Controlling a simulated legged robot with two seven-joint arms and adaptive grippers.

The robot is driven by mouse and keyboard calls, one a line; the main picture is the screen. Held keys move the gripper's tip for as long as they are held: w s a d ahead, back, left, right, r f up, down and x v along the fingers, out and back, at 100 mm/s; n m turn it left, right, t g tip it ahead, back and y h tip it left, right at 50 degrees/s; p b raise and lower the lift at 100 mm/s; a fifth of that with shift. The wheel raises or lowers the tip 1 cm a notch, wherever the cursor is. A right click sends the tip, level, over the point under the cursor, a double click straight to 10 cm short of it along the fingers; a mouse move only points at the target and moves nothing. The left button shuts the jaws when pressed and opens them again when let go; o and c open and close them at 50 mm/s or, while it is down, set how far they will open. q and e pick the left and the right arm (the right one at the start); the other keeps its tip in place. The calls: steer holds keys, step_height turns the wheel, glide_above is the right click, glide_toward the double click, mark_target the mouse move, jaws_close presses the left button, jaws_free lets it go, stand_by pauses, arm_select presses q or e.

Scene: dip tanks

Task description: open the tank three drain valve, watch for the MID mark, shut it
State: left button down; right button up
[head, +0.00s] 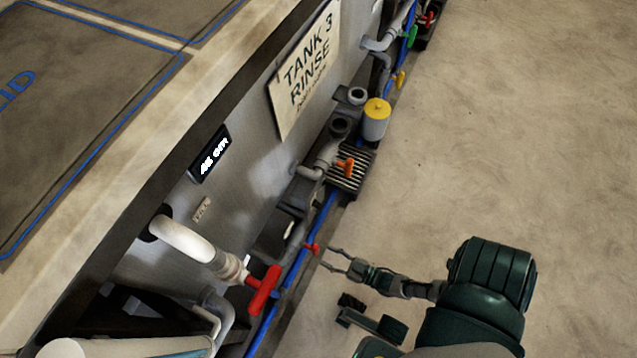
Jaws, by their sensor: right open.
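A white sign (305,70) reading "TANK 3 RINSE" is on the grey tank wall (245,185). Below it, an orange valve handle (346,168) sits over a slatted drain grate (350,182). A larger red handle (263,290) is on the pale pipe at lower left, and a small red handle (313,249) is low by the blue line. No label shows which is the drain valve. My right gripper (329,257) is open and empty, its fingertips just right of the small red handle, with a small apparent gap. My left gripper is not in view. I cannot make out a MID mark.
A dark display (210,153) with small bright characters is on the wall. A yellow-topped canister (376,120) stands beyond the grate. Yellow (400,79) and green (412,36) handles are further back. The tank lid (70,95) fills the upper left. Open floor (520,130) lies right.

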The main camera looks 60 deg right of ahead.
steer(key=s, duration=0.6)
steer(key=shift+s+d, duration=0.25)
steer(key=shift+d, duration=0.05)
